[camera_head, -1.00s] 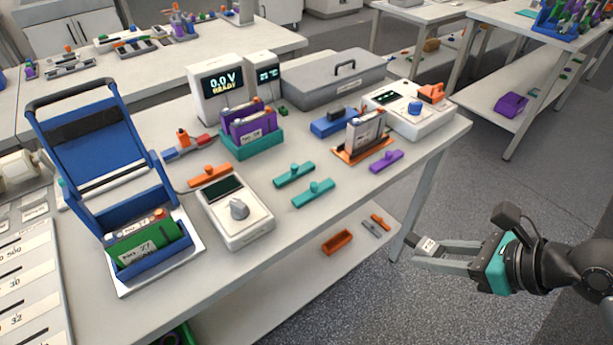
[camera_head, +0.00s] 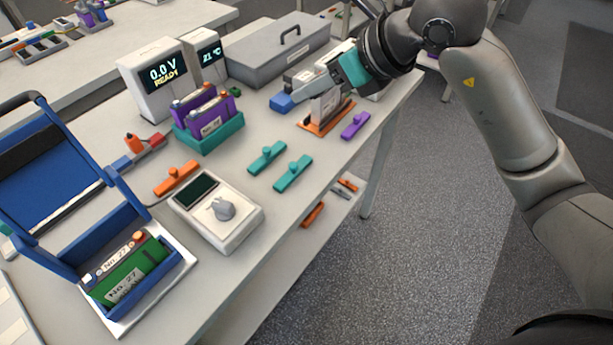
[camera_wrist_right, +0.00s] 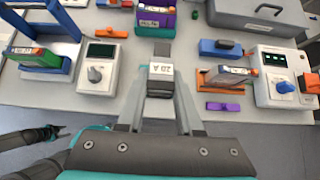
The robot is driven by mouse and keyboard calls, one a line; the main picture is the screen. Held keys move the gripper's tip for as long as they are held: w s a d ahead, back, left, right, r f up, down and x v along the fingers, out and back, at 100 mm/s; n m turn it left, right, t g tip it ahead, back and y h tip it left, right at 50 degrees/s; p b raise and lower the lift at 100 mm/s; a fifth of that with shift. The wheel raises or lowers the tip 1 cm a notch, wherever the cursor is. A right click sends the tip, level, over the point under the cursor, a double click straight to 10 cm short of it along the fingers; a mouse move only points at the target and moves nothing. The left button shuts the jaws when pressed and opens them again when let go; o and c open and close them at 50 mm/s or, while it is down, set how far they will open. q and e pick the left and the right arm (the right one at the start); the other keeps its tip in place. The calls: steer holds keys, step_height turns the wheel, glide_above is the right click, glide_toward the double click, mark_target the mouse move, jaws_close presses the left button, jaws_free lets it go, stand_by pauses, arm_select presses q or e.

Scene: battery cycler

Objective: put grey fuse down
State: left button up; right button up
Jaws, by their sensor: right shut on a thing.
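My right gripper (camera_head: 300,80) is shut on the grey fuse (camera_wrist_right: 161,76), a small grey block with a white "20 A" label, seen between the fingers in the right wrist view. In the head view the gripper reaches in from the right, in front of the orange stand (camera_head: 313,129) with its upright cell and partly hiding them. The fuse appears held above the table (camera_head: 262,205). My left gripper is not in the head view.
Two teal fuses (camera_head: 280,166), an orange fuse (camera_head: 176,180) and a purple fuse (camera_head: 355,125) lie on the table. A meter with a knob (camera_head: 217,209), a teal tray of purple cells (camera_head: 215,139) and a grey case (camera_head: 275,51) stand nearby. Bare tabletop surrounds the teal fuses.

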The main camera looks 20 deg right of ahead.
step_height(320, 180, down, 20)
steer(key=b, duration=0.3)
steer(key=shift+r, duration=0.25)
steer(key=shift+b, duration=0.35)
steer(key=shift+f+b, duration=0.3)
steer(key=shift+f, duration=0.2)
steer(key=o, duration=1)
steer(key=shift+r, duration=0.1)
steer(key=shift+r, duration=0.1)
